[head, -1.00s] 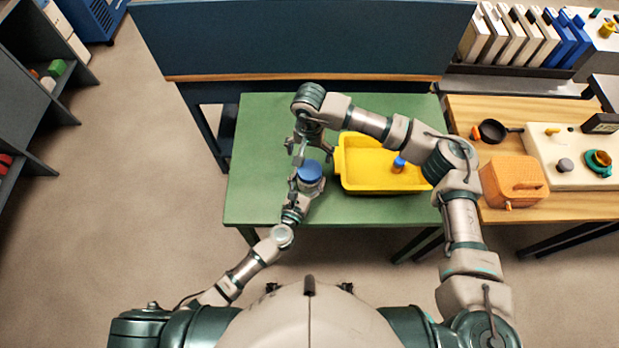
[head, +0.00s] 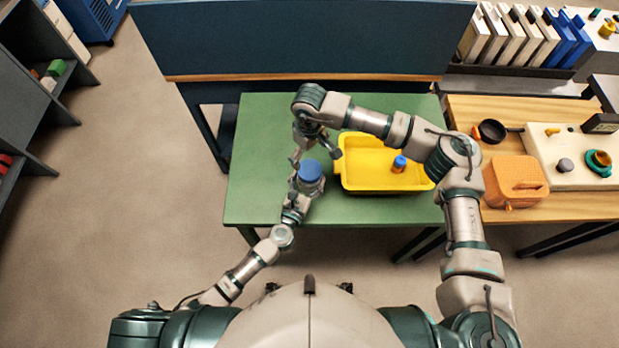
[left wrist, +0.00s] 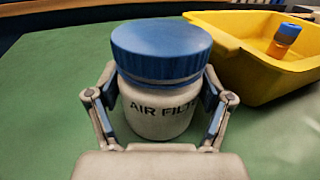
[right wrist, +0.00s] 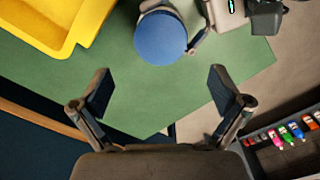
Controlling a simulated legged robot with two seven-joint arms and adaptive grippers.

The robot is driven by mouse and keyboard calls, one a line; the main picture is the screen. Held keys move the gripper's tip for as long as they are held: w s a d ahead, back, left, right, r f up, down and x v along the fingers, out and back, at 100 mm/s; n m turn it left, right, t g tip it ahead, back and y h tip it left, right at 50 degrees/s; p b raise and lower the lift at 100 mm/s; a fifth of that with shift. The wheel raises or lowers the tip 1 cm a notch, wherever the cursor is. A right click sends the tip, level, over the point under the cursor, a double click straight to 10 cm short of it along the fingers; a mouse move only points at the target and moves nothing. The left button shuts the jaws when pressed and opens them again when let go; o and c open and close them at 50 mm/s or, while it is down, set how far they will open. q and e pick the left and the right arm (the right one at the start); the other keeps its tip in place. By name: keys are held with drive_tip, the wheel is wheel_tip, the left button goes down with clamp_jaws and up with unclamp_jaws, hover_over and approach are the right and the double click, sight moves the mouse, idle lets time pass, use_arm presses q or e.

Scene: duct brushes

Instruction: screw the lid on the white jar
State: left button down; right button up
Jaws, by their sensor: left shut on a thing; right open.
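The white jar (left wrist: 160,115), with dark "AIR FILT" lettering, stands upright on the green table. The blue lid (left wrist: 162,50) sits on its top; how tightly it is screwed cannot be told. Jar and lid also show in the head view, the lid at the table's middle left (head: 310,171). My left gripper (left wrist: 160,112) is shut around the jar's body, one finger on each side. My right gripper (right wrist: 160,92) is open and empty, its fingers spread wide. In the right wrist view the lid (right wrist: 161,38) lies beyond the fingertips, apart from them.
A yellow bin (head: 368,187) stands just right of the jar on the green table (head: 262,130), with an orange bottle with a blue cap (head: 398,166) in it. A dark blue panel (head: 310,40) rises behind.

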sight(310, 169)
wheel_tip(310, 169, down, 8)
drive_tip(key=shift+r, duration=0.1)
idle(0.4)
